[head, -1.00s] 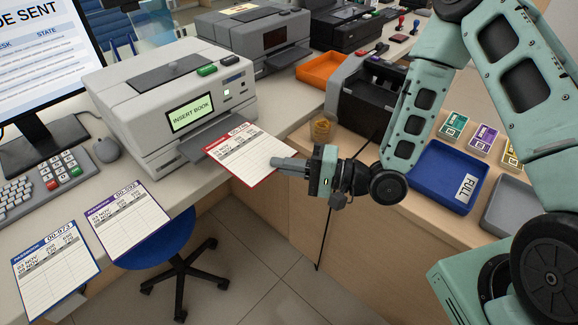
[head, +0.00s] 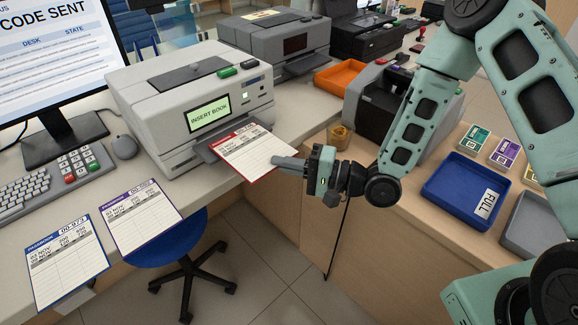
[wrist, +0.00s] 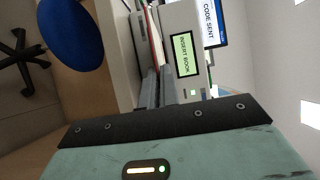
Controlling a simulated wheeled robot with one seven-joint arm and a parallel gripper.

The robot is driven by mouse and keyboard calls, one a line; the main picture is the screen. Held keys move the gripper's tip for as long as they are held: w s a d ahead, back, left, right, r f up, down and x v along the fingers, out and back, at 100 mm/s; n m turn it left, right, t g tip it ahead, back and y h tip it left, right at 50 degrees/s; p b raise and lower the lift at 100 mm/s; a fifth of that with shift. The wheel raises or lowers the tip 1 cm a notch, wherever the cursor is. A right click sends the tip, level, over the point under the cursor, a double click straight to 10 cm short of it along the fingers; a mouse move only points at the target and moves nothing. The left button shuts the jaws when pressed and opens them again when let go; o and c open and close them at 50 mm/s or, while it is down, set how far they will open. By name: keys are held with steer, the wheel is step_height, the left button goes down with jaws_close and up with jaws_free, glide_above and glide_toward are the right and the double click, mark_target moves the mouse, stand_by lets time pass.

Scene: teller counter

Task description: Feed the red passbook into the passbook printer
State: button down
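The red passbook (head: 250,152) is open, printed page up, in the head view. My gripper (head: 286,162) is shut on its right-hand edge and holds it roughly flat. Its far end overlaps the dark feed tray (head: 205,152) at the front of the passbook printer (head: 165,105); whether it touches the tray or enters the slot I cannot tell. The printer's screen (head: 209,115) reads INSERT BOOK. In the wrist view the passbook is seen nearly edge-on, and the same screen (wrist: 185,55) shows beyond the fingers.
Two other passbooks, one purple-edged (head: 143,215) and one blue-edged (head: 67,262), lie at the counter's front edge. A blue tray (head: 440,181) and an orange tray (head: 342,77) are to the right.

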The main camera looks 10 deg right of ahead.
mark_target(264, 149)
steer(key=shift+w+a+f+b, duration=0.1)
steer(key=shift+w+a, duration=0.55)
steer(key=shift+w, duration=0.3)
steer(key=shift+w+a+f+b, duration=0.1)
steer(key=shift+w+a, duration=0.5)
steer(key=shift+w, duration=0.3)
steer(key=shift+w+a+f+b, duration=0.1)
steer(key=shift+w+a, duration=0.55)
steer(key=shift+w, duration=0.3)
steer(key=c, duration=1.6)
jaws_free()
steer(key=shift+s+d+p, duration=0.15)
steer(key=shift+s+d, duration=0.5)
steer(key=shift+s, duration=0.3)
steer(key=shift+s+d+p, duration=0.15)
steer(key=shift+s+d, duration=0.5)
steer(key=shift+s, duration=0.3)
steer(key=shift+s+d+p, duration=0.15)
steer(key=shift+s+d, duration=0.5)
steer(key=shift+s, duration=0.3)
